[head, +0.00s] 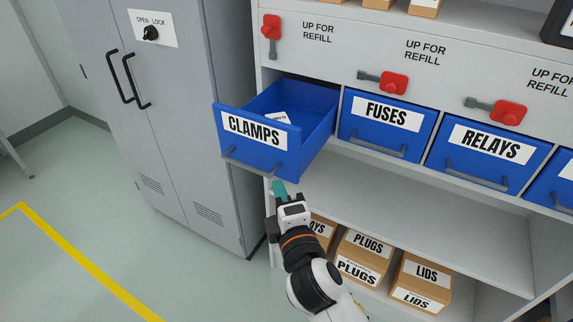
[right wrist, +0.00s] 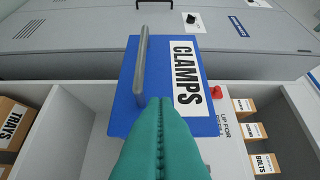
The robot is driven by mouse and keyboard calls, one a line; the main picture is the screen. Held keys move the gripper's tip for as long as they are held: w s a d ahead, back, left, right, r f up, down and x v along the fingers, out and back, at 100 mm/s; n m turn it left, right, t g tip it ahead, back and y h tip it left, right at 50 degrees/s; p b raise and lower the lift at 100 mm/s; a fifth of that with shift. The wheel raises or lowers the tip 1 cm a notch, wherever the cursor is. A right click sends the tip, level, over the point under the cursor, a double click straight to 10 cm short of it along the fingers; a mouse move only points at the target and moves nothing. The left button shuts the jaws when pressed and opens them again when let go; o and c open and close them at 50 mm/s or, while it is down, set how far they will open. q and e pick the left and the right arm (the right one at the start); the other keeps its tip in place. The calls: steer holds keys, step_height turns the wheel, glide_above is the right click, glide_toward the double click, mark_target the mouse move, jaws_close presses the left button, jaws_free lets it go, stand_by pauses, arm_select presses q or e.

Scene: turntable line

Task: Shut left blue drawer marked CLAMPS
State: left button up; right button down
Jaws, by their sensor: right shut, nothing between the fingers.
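The blue drawer marked CLAMPS (head: 292,145) is pulled well out of the shelf unit, and a white labelled item (head: 277,117) lies inside it. Its grey bar handle (head: 250,168) runs along the lower front. My right gripper (head: 279,187) is just below the drawer front with its teal fingers together and empty. My left gripper is not in view.
Blue drawers FUSES (head: 385,133) and RELAYS (head: 480,165) sit shut to the right, under red latches (head: 394,83). A grey cabinet (head: 165,100) stands close on the left. Cardboard boxes (head: 362,255) stand on the lower shelf. The floor at left is clear.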

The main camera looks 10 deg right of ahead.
mark_target(329, 120)
steer(key=shift+w+d+p, duration=0.25)
steer(key=shift+w+d, duration=0.05)
steer(key=shift+w, duration=0.85)
steer(key=shift+w+d+p, duration=0.3)
steer(key=shift+w, duration=0.8)
steer(key=shift+w+d+p, duration=0.25)
steer(key=shift+w+d, duration=0.05)
steer(key=shift+w, duration=0.85)
steer(key=shift+w+d, duration=0.3)
steer(key=shift+w, duration=0.05)
steer(key=w+d, duration=0.1)
steer(key=w, duration=0.1)
steer(key=w+d+p, duration=0.1)
steer(key=w+d, duration=0.3)
steer(key=w, duration=0.1)
steer(key=shift+w+d+r, duration=0.1)
steer(key=shift+d, duration=0.05)
steer(key=w+d, duration=0.2)
steer(key=w, duration=0.1)
steer(key=w+d, duration=0.2)
steer(key=w, duration=0.1)
steer(key=w+d, duration=0.3)
steer(key=shift+w+b, duration=0.25)
steer(key=shift+b, duration=0.05)
steer(key=shift+w+d+r, duration=0.1)
